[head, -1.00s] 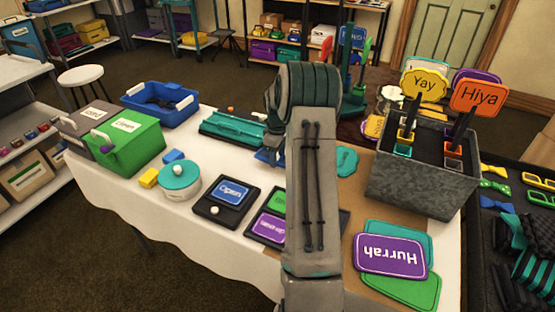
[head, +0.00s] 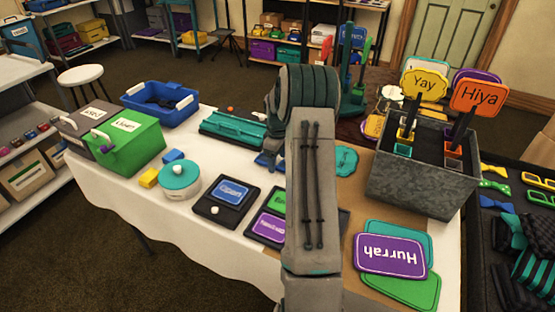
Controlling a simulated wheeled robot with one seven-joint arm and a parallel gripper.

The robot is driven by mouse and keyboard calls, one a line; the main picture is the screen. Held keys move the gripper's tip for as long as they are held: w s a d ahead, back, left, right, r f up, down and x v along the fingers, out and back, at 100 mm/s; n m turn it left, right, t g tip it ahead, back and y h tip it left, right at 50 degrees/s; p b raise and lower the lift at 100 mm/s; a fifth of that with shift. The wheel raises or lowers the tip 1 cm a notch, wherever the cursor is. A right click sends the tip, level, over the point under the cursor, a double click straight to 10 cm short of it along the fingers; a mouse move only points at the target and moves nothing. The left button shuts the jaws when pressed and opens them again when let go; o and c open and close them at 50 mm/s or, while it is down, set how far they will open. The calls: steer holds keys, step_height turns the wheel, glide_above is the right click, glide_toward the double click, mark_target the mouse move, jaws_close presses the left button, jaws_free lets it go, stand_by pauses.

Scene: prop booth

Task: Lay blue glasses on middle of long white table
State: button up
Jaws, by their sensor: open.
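The long white table (head: 125,205) runs across the middle of the head view. A small blue item (head: 264,160) lies near its middle, just right of the teal tray, partly hidden behind my arm; I cannot tell whether it is the blue glasses. My gripper is out of sight behind the arm.
The white table holds a green box (head: 133,142), a blue crate (head: 160,116), a teal tray (head: 233,130), a teal-lidded round tin (head: 180,180), black sign boards (head: 225,205) and a purple Hurrah sign (head: 390,256). A grey bin (head: 408,185) with signs stands right of my arm.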

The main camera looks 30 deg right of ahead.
mark_target(277, 163)
step_height(277, 163, up, 12)
steer(key=f, duration=0.1)
steer(key=s+a+r+m, duration=0.1)
steer(key=s+a+r, duration=0.2)
steer(key=a+r, duration=0.5)
steer(key=s+a+m+t, duration=0.2)
steer(key=s+a+m, duration=0.3)
steer(key=s+a, duration=1.5)
steer(key=s, duration=0.4)
steer(key=shift+s+a, duration=0.25)
steer(key=shift+s, duration=0.05)
steer(key=shift+f, duration=0.1)
